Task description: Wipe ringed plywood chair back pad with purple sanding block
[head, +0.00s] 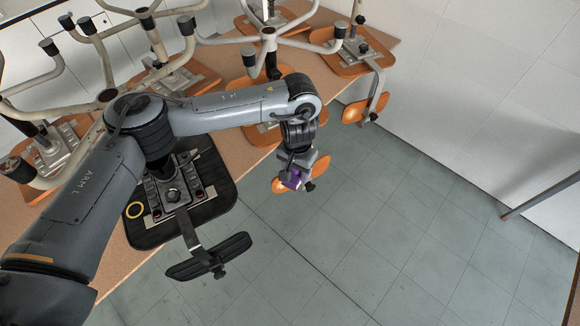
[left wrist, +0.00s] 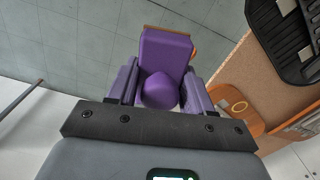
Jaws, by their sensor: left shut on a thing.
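The orange plywood back pad (head: 319,169) hangs off the table edge in the middle of the head view. In the left wrist view only slivers of its edge (left wrist: 182,32) show behind the block. The chair's plywood seat (left wrist: 224,96) carries an orange ring (left wrist: 239,107). My left gripper (head: 293,178) is shut on the purple sanding block (left wrist: 165,55) and holds it over the pad's face. The block also shows in the head view (head: 292,181). I cannot tell whether it touches the pad. My right gripper is not in view.
Another plywood pad (head: 365,107) hangs farther back. Upturned chair legs stand at left and behind. The tiled floor (head: 400,220) is clear.

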